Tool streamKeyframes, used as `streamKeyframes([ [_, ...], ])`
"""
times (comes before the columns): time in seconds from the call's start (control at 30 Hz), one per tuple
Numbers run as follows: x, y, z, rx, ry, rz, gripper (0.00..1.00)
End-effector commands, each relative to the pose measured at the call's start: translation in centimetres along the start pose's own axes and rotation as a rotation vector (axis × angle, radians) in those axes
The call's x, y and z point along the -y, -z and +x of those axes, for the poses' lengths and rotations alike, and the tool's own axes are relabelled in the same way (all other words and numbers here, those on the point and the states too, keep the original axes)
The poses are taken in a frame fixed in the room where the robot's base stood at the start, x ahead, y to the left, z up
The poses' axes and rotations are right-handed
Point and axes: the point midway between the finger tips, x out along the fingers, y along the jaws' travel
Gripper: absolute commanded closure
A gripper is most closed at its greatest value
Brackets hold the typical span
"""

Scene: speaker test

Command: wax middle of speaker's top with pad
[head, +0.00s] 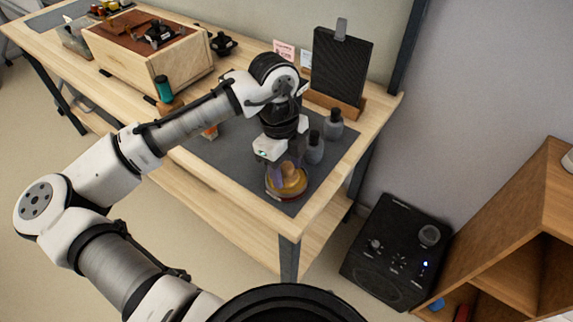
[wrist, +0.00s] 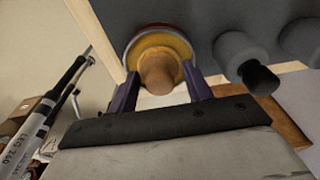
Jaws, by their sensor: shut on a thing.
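My gripper (head: 281,172) is low over the near right part of the workbench. In the wrist view its purple fingers (wrist: 160,92) are shut on the tan knob of a round yellow pad (wrist: 160,42). The pad also shows in the head view (head: 293,183). A red and pale rim shows around its base; I cannot tell whether that is a tin under it. A pale wooden box with a red-brown top (head: 120,24), which looks like the speaker cabinet, stands at the back left, away from my gripper. Black parts lie on its top.
Two grey bottles (head: 314,150) (head: 334,126) stand close right of my gripper on the grey mat (head: 225,152). A dark upright panel (head: 341,68) stands behind them. A teal-capped item (head: 163,89) is before the box. A black device with knobs (head: 388,262) is on the floor.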

Motion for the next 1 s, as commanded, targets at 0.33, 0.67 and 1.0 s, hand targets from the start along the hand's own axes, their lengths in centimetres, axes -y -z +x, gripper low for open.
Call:
streamKeyframes([
  [0.33, 0.0, 0.4, -2.8, -0.001, 0.0, 0.001, 0.69],
  [0.67, 0.0, 0.7, -5.4, -0.002, 0.001, 0.0, 0.69],
  [1.0, 0.0, 0.8, -6.9, -0.001, 0.0, 0.0, 0.69],
])
